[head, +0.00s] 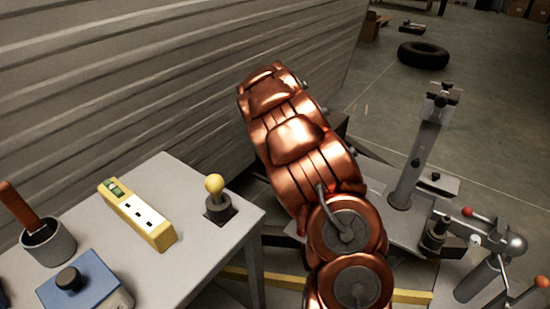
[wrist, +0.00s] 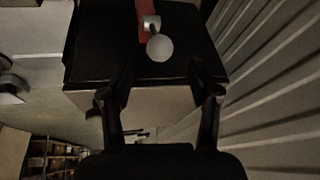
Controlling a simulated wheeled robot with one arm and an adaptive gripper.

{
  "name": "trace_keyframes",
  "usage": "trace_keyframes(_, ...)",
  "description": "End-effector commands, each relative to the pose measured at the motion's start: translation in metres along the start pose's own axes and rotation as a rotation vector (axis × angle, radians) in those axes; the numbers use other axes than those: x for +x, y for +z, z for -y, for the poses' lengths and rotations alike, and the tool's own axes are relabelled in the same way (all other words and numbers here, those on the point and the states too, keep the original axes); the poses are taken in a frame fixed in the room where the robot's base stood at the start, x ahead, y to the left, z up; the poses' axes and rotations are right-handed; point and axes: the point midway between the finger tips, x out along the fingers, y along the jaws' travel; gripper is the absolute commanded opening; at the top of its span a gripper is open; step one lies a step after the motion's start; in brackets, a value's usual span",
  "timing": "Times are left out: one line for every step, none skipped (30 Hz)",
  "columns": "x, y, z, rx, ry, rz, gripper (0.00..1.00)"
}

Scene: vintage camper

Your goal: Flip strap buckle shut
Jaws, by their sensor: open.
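In the wrist view a red strap (wrist: 143,33) lies over a black box-like body (wrist: 95,50) with a pale front below its edge. A small metal piece (wrist: 151,21), apparently the buckle, sits on the strap with a round pale knob (wrist: 159,47) at its lower end. Whether the buckle is raised or flat I cannot tell. My gripper (wrist: 160,84) is open and empty, its two dark fingers spread either side of the knob's line and reaching toward the body's edge. In the head view my copper arm hides the gripper, and I cannot make out the strap.
A grey table (head: 185,186) at left carries a yellow power strip (head: 137,215), a yellow-knobbed lever (head: 215,186), a blue box (head: 85,290) and a pot (head: 47,246). A corrugated wall (head: 150,80) stands behind. Metal stands with levers (head: 415,160) are at right. A tyre (head: 423,55) lies beyond.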

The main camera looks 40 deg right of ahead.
Motion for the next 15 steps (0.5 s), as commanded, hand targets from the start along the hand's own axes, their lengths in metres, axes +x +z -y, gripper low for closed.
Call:
trace_keyframes(0.006,0.001,-0.001,0.001,0.001,0.002,0.61)
trace_keyframes(0.010,0.001,-0.001,0.001,0.002,0.003,0.61)
trace_keyframes(0.016,0.002,-0.001,0.000,0.002,0.004,0.61)
trace_keyframes(0.021,0.002,-0.001,0.000,0.001,0.005,0.61)
trace_keyframes(0.025,0.002,-0.001,0.000,0.002,0.005,0.61)
trace_keyframes(0.031,0.002,-0.001,-0.001,0.002,0.004,0.61)
trace_keyframes(0.035,0.001,-0.001,-0.001,0.002,0.003,0.61)
trace_keyframes(0.038,0.001,-0.001,-0.001,0.001,0.002,0.61)
trace_keyframes(0.043,0.001,0.000,-0.002,-0.001,0.001,0.61)
trace_keyframes(0.047,0.001,0.000,-0.001,-0.001,0.001,0.61)
trace_keyframes(0.050,0.000,0.000,-0.001,-0.001,0.000,0.61)
trace_keyframes(0.054,0.000,0.000,-0.001,-0.001,0.000,0.61)
trace_keyframes(0.057,0.001,0.000,-0.002,-0.001,0.000,0.61)
trace_keyframes(0.060,0.001,0.000,-0.002,-0.001,0.001,0.61)
trace_keyframes(0.063,0.001,0.000,-0.002,0.000,0.001,0.61)
